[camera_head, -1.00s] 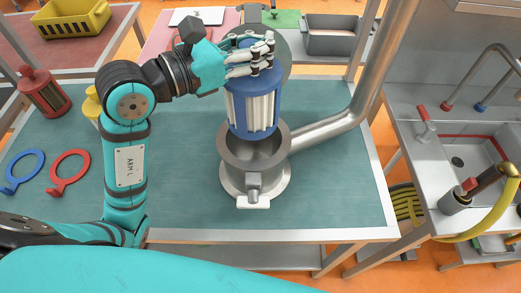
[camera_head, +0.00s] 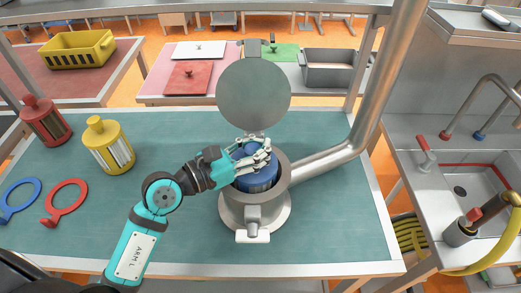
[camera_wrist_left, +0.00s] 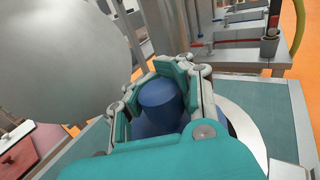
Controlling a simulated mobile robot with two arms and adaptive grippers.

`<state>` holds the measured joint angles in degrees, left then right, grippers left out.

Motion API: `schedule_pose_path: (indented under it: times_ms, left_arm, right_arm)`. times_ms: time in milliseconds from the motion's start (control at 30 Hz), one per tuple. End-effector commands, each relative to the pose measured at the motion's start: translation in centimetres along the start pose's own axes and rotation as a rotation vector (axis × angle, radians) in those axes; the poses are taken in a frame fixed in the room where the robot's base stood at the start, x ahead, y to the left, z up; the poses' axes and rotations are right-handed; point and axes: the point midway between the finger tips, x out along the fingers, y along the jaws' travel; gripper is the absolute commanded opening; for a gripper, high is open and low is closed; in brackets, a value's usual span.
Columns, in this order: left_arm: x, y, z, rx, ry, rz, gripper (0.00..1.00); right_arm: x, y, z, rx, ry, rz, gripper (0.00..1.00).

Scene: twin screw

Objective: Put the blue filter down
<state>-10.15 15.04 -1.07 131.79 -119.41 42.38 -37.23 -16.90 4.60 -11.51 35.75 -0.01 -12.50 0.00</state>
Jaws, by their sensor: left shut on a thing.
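The blue filter (camera_head: 258,184) is sunk in the round grey metal housing (camera_head: 247,212) on the teal table, with only its blue top part showing above the rim. Its lower part is hidden inside the housing. My left gripper (camera_head: 255,157) is shut on the filter's top knob, coming in from the left. In the left wrist view the gripper's fingers wrap the blue knob (camera_wrist_left: 160,97). My right gripper is not in view.
The housing's round lid (camera_head: 254,95) stands open behind it. A thick metal pipe (camera_head: 345,150) rises at the right. A yellow filter (camera_head: 108,147), a red filter (camera_head: 45,122), a blue ring (camera_head: 19,200) and a red ring (camera_head: 64,203) are at the left.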

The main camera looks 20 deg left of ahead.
Motion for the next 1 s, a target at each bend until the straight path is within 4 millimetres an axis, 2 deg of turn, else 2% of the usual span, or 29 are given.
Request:
schedule_pose_path:
  times_ms: [100,367,867,900,1000]
  left_arm:
    - [0.0,0.0,-1.1,-0.001,-0.002,0.001,0.0]
    - [0.1,0.0,-1.2,0.002,-0.003,0.001,0.0]
    - [0.1,0.0,-2.5,0.0,0.0,0.001,0.0]
    - [0.1,0.0,-2.7,-0.001,0.004,0.0,0.09]
    - [0.1,0.0,-2.8,-0.002,0.007,-0.001,0.22]
  right_arm:
    - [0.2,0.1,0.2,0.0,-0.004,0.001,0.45]
    - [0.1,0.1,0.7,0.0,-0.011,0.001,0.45]
    - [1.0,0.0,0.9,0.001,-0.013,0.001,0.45]
    - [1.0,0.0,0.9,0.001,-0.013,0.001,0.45]
    - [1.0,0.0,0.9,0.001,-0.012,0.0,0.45]
